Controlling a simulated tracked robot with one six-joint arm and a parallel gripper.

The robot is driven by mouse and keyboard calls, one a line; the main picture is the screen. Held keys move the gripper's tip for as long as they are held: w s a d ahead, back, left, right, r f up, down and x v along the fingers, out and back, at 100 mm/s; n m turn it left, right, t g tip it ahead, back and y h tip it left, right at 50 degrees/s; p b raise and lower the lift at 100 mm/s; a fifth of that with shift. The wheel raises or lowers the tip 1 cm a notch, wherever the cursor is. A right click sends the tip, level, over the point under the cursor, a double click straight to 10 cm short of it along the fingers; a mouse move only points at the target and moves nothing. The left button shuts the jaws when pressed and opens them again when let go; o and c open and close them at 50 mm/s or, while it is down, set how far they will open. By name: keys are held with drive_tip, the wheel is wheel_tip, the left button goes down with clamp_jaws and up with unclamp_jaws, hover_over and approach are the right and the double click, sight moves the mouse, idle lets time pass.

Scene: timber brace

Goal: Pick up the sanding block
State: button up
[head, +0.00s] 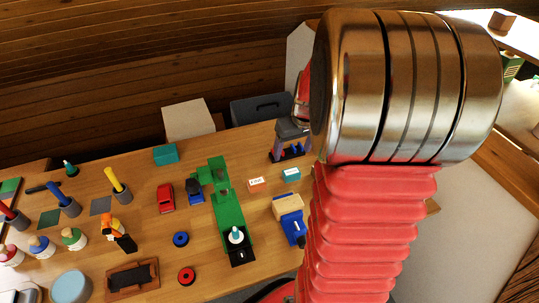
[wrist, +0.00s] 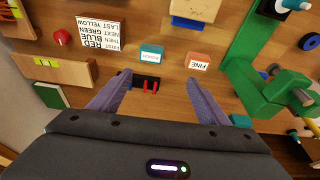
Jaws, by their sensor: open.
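My gripper (head: 290,155) is open and empty above the far edge of the table, beyond the labels. In the wrist view its two fingers (wrist: 157,88) are spread on either side of a low black strip with red parts (wrist: 147,83). My gripper is apart from the tan and blue block.
An orange label reading FINE (wrist: 198,62) and a teal label (wrist: 151,54) lie between the gripper and the block. A green tool (head: 228,210) stands to the left in the head view. Red (head: 166,198) and blue items lie further left. My arm hides the right side.

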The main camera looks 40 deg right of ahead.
drive_tip(key=d+f, duration=0.2)
drive_tip(key=d, duration=0.1)
drive_tip(key=shift+s, duration=0.2)
drive_tip(key=shift+a+f, duration=0.1)
hover_over(292, 172)
drive_tip(key=s, duration=0.2)
drive_tip(key=shift+s+a+f+x, duration=0.1)
drive_tip(key=shift+s+x, duration=0.15)
drive_tip(key=shift+x, duration=1.05)
drive_tip(key=shift+s+a+f+x, duration=0.15)
drive_tip(key=shift+s+x, duration=0.15)
drive_tip(key=shift+x, duration=1.05)
drive_tip(key=shift+s+a+x, duration=0.1)
drive_tip(key=shift+s+x, duration=0.15)
drive_tip(key=shift+x, duration=1.05)
drive_tip(key=shift+x, duration=2.6)
drive_tip(key=shift+a, duration=0.2)
drive_tip(key=shift+c, duration=0.3)
drive_tip(key=c, duration=1.1)
